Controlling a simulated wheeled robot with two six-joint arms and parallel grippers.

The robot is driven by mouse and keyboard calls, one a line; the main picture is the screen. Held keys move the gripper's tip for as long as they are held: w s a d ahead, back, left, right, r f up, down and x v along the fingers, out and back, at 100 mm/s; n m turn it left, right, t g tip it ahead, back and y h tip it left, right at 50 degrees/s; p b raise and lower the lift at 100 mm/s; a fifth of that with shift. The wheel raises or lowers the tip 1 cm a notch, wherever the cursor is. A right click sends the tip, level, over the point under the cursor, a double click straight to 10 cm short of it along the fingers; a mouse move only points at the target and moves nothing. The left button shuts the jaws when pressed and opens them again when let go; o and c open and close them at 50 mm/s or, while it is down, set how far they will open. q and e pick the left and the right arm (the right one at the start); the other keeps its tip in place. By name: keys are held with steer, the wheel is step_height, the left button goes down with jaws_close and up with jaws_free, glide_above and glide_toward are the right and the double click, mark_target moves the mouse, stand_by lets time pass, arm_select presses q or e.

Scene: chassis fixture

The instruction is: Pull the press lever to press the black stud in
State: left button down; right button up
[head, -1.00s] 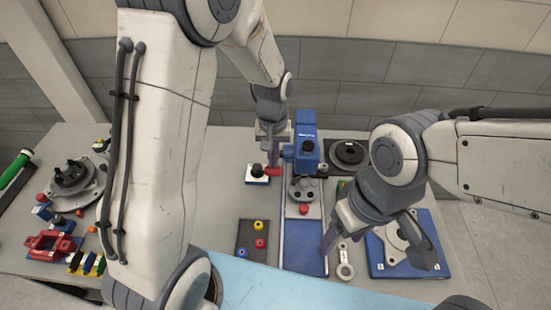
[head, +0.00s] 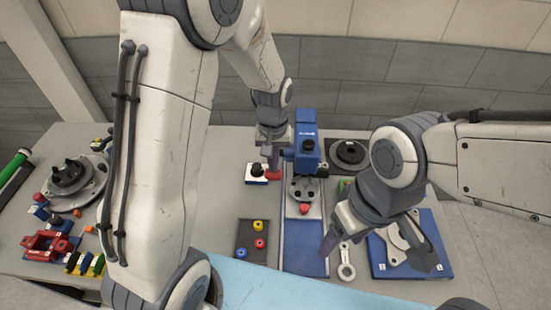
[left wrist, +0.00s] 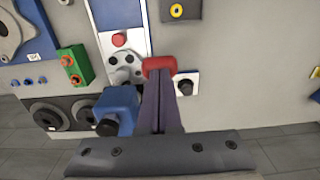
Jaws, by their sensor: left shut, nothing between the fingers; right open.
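A grey part (head: 303,189) sits under the press. A black round piece (head: 257,170) sits on a small white-and-blue block beside the lever. I cannot see a stud under the press. My right gripper (head: 328,240) is open, lower right.
A blue rail plate (head: 304,262) runs forward from the press, with a red button (head: 304,209) on it. A dark tray (head: 242,240) with coloured rings is left of it. A blue board (head: 435,262) is right. Red, yellow and black parts crowd the far left.

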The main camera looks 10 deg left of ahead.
mark_target(273, 176)
arm_select(q)
steer(key=shift+f, duration=0.2)
stand_by(0.3)
steer(key=shift+s+f+b, duration=0.3)
steer(key=shift+f+b, duration=0.2)
steer(key=shift+f, duration=0.15)
steer(key=shift+s+d+f+b, duration=0.1)
steer(key=shift+s+f+b, duration=0.05)
steer(key=shift+f+b, duration=0.35)
steer(key=shift+f, duration=0.2)
steer(key=shift+f+b, duration=0.4)
steer(key=shift+f, duration=0.25)
stand_by(0.3)
